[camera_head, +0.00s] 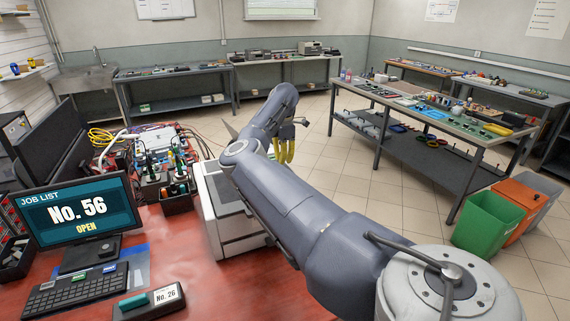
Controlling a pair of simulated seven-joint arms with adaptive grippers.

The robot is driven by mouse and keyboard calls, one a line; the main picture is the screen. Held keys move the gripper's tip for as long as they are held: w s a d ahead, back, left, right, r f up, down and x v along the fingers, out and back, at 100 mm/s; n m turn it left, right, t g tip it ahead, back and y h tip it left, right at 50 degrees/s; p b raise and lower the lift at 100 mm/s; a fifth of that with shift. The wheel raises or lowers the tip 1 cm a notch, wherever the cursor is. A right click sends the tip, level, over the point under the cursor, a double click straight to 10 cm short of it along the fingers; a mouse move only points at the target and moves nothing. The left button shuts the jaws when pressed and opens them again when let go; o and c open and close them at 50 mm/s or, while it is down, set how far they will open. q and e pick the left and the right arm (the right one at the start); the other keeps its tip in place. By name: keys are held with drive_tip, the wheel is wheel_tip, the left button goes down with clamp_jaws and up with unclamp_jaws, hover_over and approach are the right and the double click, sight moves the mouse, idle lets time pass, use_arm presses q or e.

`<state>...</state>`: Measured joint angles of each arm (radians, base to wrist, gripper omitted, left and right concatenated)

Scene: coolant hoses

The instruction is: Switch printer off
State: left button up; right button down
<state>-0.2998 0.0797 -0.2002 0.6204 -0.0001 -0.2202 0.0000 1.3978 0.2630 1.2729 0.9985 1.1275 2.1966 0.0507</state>
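A white and grey box-shaped machine that looks like the printer (238,227) stands at the right edge of the red desk. My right arm passes in front of it and hides part of its top and right side. I cannot make out a power switch on it. My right gripper (284,156), with yellow fingers pointing down, hangs beyond the printer, to its upper right, apart from it. Its fingers are too small to tell open from shut. I see nothing held in it. My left gripper is not in view.
The red desk (190,285) holds a monitor (78,211) reading "No. 56 OPEN", a keyboard (77,292), a small "No.26" display (149,302) and a tool holder (178,200). Cables lie behind.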

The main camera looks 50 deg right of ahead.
drive_tip(key=shift+f, duration=1.9)
idle(1.8)
drive_tip(key=shift+r, duration=3.5)
